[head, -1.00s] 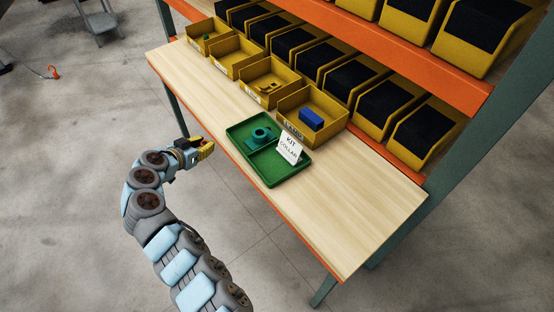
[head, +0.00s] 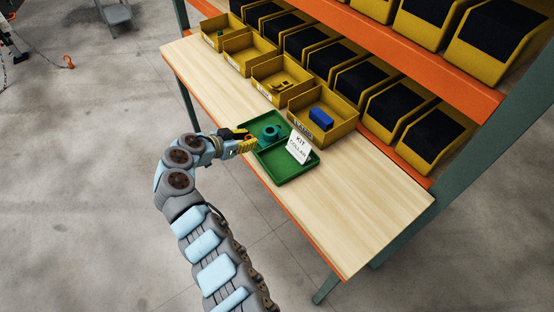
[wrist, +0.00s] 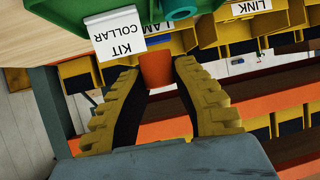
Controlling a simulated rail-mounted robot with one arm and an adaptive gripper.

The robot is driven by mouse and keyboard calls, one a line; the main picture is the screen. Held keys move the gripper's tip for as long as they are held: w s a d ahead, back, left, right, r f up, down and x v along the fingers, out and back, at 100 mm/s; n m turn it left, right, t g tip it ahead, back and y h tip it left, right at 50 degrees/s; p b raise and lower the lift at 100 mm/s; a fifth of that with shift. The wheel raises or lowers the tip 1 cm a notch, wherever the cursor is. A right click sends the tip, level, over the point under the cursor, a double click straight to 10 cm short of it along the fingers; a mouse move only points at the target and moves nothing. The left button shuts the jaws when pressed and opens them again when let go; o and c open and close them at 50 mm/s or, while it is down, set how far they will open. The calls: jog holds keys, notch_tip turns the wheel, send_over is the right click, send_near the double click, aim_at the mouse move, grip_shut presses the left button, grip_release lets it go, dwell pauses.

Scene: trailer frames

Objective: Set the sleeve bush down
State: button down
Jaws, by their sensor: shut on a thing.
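My gripper (head: 246,144) is at the left end of the green tray (head: 293,173), by the bench's front edge. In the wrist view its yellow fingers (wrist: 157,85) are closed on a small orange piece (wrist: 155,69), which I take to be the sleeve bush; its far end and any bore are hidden. The tray has a divider. A green collar-like part (head: 270,133) lies in its far-left compartment; the near compartment looks empty. A white card reading KIT COLLAR (head: 299,146) stands at the tray's right side, and also shows in the wrist view (wrist: 115,34).
More bins stand on the orange-edged rack. The wooden bench top (head: 368,196) is clear to the right of the tray.

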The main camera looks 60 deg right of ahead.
send_over(277, 165)
jog(key=w, duration=0.1)
jog(key=f, duration=0.6)
jog(key=shift+w+a+p, duration=0.15)
jog(key=shift+a+p, duration=0.25)
jog(key=shift+s+d+f, duration=0.3)
jog(key=shift+s+f, duration=0.35)
jog(key=shift+f, duration=1.75)
jog(key=shift+f, duration=0.2)
jog(key=c, duration=1)
grip_release()
jog(key=shift+o, duration=0.3)
jog(key=shift+r, duration=0.1)
jog(key=shift+r, duration=0.15)
jog(key=v, duration=1.2)
